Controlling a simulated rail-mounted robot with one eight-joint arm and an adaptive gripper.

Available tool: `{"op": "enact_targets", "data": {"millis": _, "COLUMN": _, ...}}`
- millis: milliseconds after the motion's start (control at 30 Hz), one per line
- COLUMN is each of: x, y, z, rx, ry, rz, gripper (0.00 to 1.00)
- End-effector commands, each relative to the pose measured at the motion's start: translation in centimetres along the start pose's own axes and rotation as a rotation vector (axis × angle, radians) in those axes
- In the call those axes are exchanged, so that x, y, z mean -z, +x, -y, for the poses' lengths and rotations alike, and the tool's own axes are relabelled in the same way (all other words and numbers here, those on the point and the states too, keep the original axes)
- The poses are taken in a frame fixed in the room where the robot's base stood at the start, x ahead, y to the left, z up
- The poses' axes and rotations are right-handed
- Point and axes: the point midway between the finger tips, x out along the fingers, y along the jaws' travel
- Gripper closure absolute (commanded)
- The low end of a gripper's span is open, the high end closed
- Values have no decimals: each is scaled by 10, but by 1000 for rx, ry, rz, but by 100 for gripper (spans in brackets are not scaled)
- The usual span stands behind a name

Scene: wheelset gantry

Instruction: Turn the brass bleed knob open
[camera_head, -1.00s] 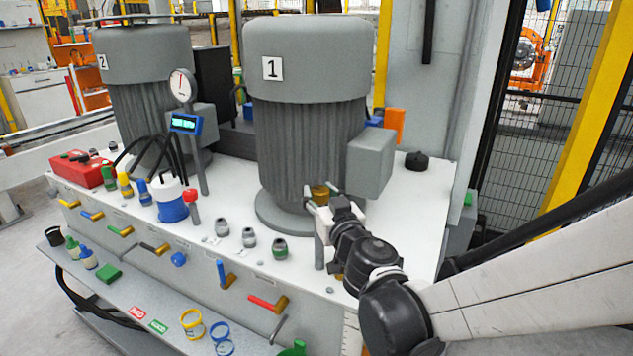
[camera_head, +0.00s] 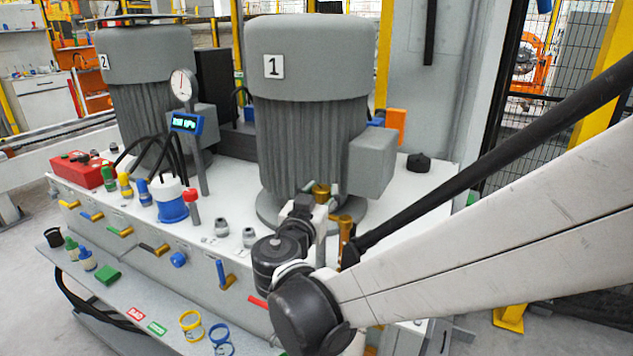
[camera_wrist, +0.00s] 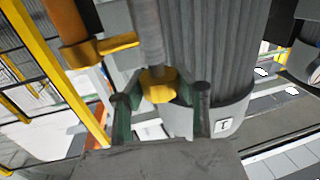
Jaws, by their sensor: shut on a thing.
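The brass bleed knob (camera_head: 320,196) sits low in front of motor 1 (camera_head: 310,130). My gripper (camera_head: 321,189) has one pale green fingertip on each side of it. In the wrist view the knob (camera_wrist: 158,86) is a yellow faceted piece on the end of a grey stem, between the two green fingers (camera_wrist: 160,108). The fingers are shut on the knob, though the exact contact faces are hard to see. My wrist covers part of the white deck below.
A brass valve (camera_head: 345,228) stands just right of my gripper; its yellow lever (camera_wrist: 118,43) shows in the wrist view. A grey box (camera_head: 372,160) is on the motor's right side. Grey fittings (camera_head: 221,228), a gauge (camera_head: 183,85) and a blue-white pot (camera_head: 171,203) stand to the left.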

Motion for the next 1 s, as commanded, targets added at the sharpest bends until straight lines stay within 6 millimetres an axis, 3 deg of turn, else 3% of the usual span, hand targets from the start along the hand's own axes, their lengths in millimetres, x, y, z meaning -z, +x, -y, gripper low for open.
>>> {"op": "enact_targets", "data": {"millis": 600, "x": 1, "y": 1, "z": 2, "rx": -566, "ry": -1, "rz": -3, "gripper": 99}}
{"op": "enact_targets", "data": {"millis": 1000, "x": 2, "y": 1, "z": 1, "rx": -791, "ry": -1, "rz": -4, "gripper": 99}}
